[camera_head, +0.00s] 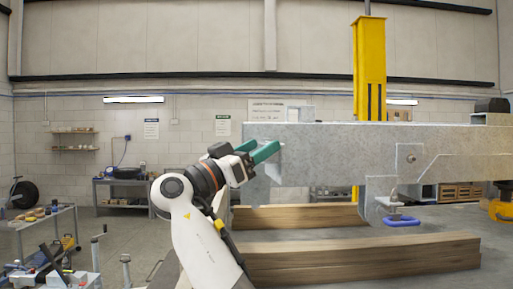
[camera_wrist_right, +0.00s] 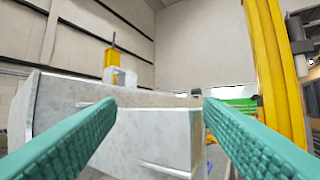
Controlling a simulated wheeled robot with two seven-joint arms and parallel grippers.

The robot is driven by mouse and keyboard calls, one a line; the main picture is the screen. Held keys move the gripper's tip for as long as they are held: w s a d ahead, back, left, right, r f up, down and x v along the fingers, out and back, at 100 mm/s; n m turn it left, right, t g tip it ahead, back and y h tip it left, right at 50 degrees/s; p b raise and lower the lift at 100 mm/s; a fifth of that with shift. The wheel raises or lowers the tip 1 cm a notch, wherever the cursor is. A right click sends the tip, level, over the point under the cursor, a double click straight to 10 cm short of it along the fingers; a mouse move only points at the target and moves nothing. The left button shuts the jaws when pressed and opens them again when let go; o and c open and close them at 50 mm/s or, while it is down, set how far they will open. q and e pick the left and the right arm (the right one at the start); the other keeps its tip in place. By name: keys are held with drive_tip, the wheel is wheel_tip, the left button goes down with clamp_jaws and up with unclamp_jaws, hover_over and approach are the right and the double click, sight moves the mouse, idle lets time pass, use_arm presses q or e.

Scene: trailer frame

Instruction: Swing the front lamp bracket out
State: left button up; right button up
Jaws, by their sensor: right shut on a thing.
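The trailer frame is a long galvanised grey beam (camera_head: 345,150) across the right half of the head view. The front lamp bracket, a grey metal plate (camera_head: 272,168), is at its left end, partly hidden by my gripper. In the right wrist view the bracket (camera_wrist_right: 150,140) fills the space between the fingers. My right gripper (camera_head: 266,150), with teal fingers, is at the left end of the beam and shut on the bracket. Its fingers (camera_wrist_right: 160,112) stand apart on either side of the bracket in the wrist view. My left gripper is not in view.
A yellow post (camera_head: 370,60) rises behind the beam. A clamp with a blue handle (camera_head: 402,221) hangs below it. Stacked timber (camera_head: 350,258) lies underneath.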

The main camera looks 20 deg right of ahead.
drive_tip(key=shift+w+f, duration=0.15)
drive_tip(key=shift+f, duration=0.1)
drive_tip(key=b+v, duration=0.4)
drive_tip(key=v, duration=0.8)
drive_tip(key=shift+r, duration=0.25)
drive_tip(key=shift+s, duration=0.2)
